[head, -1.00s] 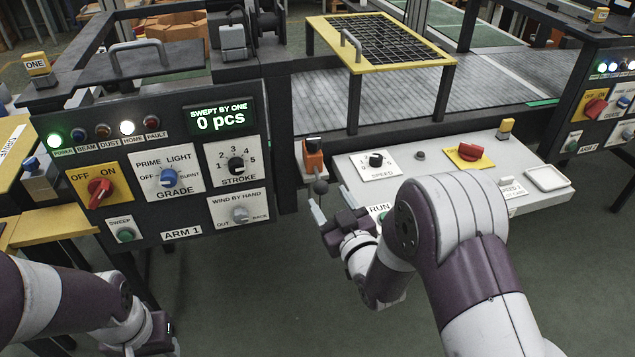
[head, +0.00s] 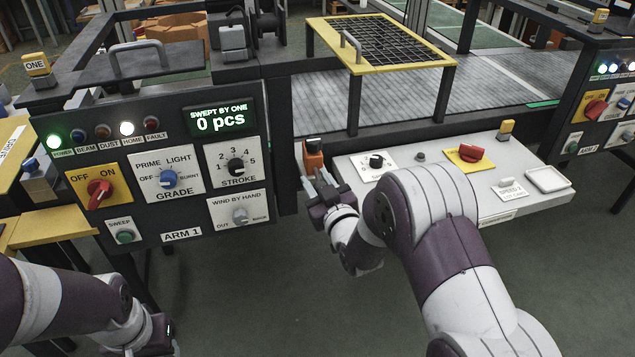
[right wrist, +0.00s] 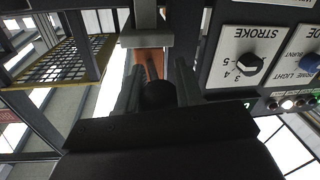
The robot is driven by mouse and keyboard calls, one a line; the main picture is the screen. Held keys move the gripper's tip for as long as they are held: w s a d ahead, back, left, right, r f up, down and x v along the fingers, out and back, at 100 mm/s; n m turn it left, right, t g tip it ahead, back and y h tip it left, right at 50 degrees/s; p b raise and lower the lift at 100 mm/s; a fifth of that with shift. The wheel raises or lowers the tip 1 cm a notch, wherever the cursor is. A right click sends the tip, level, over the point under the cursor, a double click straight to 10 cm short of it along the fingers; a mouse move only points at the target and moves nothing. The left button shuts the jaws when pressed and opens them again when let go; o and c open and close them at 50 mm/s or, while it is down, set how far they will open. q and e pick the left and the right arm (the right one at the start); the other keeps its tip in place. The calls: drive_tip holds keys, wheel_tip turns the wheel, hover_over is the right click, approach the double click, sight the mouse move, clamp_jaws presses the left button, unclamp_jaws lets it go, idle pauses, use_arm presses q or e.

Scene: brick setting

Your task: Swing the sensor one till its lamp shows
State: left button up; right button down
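The orange sensor block with a dark top (head: 313,155) stands at the left end of the white console. My right gripper (head: 321,178) is just below and in front of it. In the right wrist view the orange block (right wrist: 150,60) carries a thin stem ending in a dark ball (right wrist: 158,94). The open fingers of my right gripper (right wrist: 160,85) lie either side of the ball and stem; contact is not clear. On the ARM 1 panel (head: 150,210) the POWER and HOME lamps are lit; the BEAM lamp (head: 81,142) looks unlit. My left gripper (head: 160,335) is low, partly seen.
The white console (head: 500,150) has a dial, a red switch (head: 472,153) and a tray (head: 547,179). The ARM 1 panel, with its knobs and switch, is left of my right gripper. A yellow-framed mesh guard (head: 385,40) stands behind. The floor in front is clear.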

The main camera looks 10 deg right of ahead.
drive_tip(key=shift+d+f+y, duration=0.1)
drive_tip(key=shift+y, duration=0.2)
drive_tip(key=shift+d+n+y, duration=0.2)
drive_tip(key=shift+n+y, duration=0.1)
drive_tip(key=shift+n, duration=0.1)
drive_tip(key=shift+a, duration=0.1)
drive_tip(key=c, duration=0.8)
unclamp_jaws()
drive_tip(key=shift+o, duration=0.2)
drive_tip(key=shift+s, duration=0.15)
drive_tip(key=v, duration=1.2)
drive_tip(key=shift+s, duration=0.25)
